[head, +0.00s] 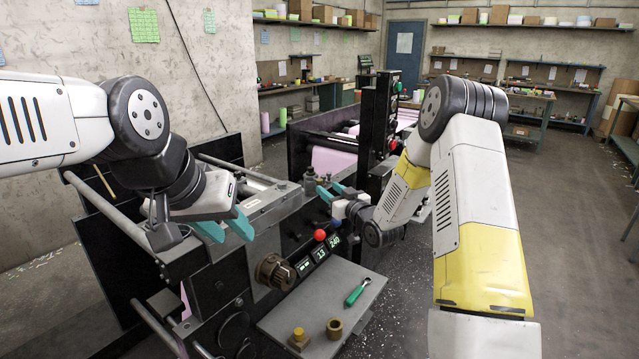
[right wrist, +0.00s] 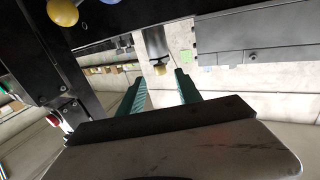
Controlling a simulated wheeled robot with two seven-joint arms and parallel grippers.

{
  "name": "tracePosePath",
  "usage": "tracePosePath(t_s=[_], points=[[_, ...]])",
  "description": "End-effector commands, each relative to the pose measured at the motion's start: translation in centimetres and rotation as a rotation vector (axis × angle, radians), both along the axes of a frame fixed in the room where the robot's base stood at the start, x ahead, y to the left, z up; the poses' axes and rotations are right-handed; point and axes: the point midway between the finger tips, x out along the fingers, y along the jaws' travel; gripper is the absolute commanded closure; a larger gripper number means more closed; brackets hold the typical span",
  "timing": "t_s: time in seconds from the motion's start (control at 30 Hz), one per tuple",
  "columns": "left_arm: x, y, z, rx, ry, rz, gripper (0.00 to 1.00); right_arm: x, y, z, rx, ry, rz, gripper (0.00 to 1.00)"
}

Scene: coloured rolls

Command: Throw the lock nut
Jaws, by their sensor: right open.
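My right gripper (head: 330,190) is open beside a small grey fitting (head: 309,183) on top of the printing machine (head: 262,212). In the right wrist view its two teal fingers (right wrist: 159,92) are apart with nothing between them; a small fitting with a yellowish end (right wrist: 159,69) shows beyond the tips. I cannot tell which part is the lock nut. A brass ring (head: 334,328) lies on the grey shelf (head: 300,311) at the machine's front, apart from both grippers. My left gripper (head: 225,230) has its teal fingers apart, over the machine's left part, with nothing seen between them.
A green-handled tool (head: 357,292) and a yellow-topped block (head: 298,339) are on the shelf. The machine's front has a dark knurled knob (head: 275,271), a red ball knob (head: 319,235) and a blue one (head: 335,224). A black upright (head: 380,115) stands behind my right gripper. Open floor is at right.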

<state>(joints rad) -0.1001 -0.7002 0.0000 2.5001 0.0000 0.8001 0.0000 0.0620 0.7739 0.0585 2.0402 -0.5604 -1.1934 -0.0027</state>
Motion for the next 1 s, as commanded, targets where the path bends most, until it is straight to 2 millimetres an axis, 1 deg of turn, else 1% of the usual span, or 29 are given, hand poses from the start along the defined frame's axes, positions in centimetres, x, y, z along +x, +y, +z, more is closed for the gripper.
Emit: tracePosePath(t_s=[0.2,0.4,0.53,0.77,0.8,1.0], points=[[0.0,0.0,0.0,0.000,0.000,0.000,0.64,3.1,1.9,0.0,-0.001,0.000,0.002,0.59],[0.0,0.0,0.0,0.000,0.000,0.000,0.64,5.3,3.0,0.0,-0.001,0.002,-0.001,0.59],[0.0,0.0,0.0,0.000,0.000,0.000,0.64,5.9,3.3,0.1,0.000,0.001,-0.001,0.59],[0.0,0.0,0.0,0.000,0.000,0.000,0.64,6.0,3.4,0.0,-0.001,0.002,-0.001,0.59],[0.0,0.0,0.0,0.000,0.000,0.000,0.64,6.0,3.3,0.0,-0.001,0.003,-0.001,0.63],[0.0,0.0,0.0,0.000,0.000,0.000,0.64,6.0,3.3,0.0,-0.001,0.003,-0.001,1.00]])
